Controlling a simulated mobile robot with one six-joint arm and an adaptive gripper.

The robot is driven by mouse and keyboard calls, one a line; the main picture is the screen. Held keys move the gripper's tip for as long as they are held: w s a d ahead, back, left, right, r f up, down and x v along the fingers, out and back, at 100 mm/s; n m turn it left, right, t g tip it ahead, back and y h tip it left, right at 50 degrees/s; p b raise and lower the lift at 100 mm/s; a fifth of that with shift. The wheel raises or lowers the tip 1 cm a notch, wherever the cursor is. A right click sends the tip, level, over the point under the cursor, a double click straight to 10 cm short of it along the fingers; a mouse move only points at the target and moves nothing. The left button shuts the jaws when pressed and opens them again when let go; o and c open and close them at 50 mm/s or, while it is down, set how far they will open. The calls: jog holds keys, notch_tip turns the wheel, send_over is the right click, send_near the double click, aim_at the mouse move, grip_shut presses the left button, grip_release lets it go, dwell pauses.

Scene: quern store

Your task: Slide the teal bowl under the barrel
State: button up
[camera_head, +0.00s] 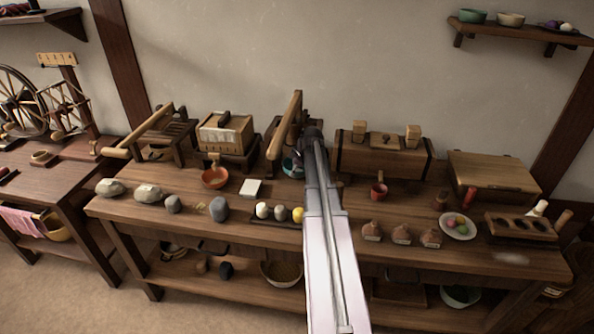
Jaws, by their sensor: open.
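A small teal round thing, which looks like the teal bowl (290,168), shows just left of my arm on the long bench, low in front of a wooden stand with a slanted pale beam (285,125). My arm hides its right part. No barrel is plain to see; a dark wooden body behind the beam is mostly covered, and I cannot tell whether it is the barrel. My gripper (314,136) is at the far end of my arm, above the bench near the teal bowl. It is open; its fingers are largely hidden, and no held object shows.
Another teal bowl (472,16) stands on the wall shelf. An orange bowl (215,177), a white block (251,188) and stones lie left of my arm. A red cup (379,190), small sacks (401,234) and a plate (470,226) lie right. A long wooden chest (360,160) stands behind.

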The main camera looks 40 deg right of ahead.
jog(key=shift+b+x, duration=1.3)
jog(key=shift+x, duration=0.45)
grip_shut()
